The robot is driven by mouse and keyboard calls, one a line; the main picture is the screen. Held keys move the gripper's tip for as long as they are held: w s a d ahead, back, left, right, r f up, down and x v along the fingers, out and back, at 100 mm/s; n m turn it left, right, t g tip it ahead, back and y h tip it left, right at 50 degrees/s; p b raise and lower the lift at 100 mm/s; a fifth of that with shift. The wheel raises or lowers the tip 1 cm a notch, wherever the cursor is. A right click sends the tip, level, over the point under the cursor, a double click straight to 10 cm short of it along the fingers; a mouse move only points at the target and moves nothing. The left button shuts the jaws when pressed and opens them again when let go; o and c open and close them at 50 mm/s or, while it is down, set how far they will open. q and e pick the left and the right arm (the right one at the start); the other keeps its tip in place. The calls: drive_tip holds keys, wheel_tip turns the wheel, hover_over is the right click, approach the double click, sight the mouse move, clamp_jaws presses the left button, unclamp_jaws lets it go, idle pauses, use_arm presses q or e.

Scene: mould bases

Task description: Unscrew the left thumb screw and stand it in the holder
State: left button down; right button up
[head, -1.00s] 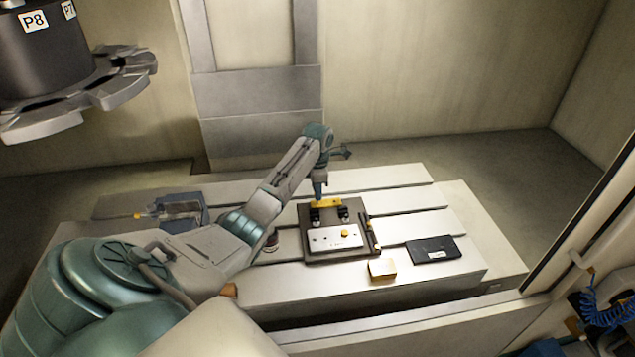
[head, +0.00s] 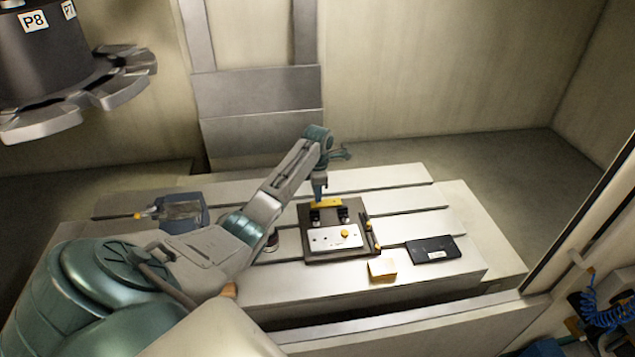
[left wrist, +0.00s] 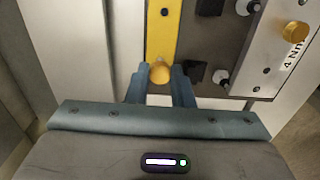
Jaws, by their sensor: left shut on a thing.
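My left gripper (left wrist: 160,78) is shut on a round brass thumb screw (left wrist: 160,72), seen end-on between the fingertips in the left wrist view. The screw is over a yellow bar, the holder (left wrist: 164,35), which has a dark hole farther along. I cannot tell whether the screw's tip is in the bar. In the head view my left gripper (head: 320,197) points down at the left end of the yellow holder (head: 330,203). The light plate (head: 325,240) has another brass thumb screw (head: 345,234) right of its middle, also in the left wrist view (left wrist: 296,32). My right gripper is not in view.
The plate and holder sit on a dark base (head: 312,258) on the slotted table. Black clamps (head: 316,215) stand between holder and plate. A yellow block (head: 382,270) and a black flat case (head: 433,250) lie to the right. A blue-grey tray (head: 205,205) lies left. The table's back right is clear.

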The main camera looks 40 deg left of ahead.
use_arm(q)
drive_tip(key=shift+f, duration=0.15)
drive_tip(key=shift+f, duration=0.9)
drive_tip(key=c, duration=1.2)
unclamp_jaws()
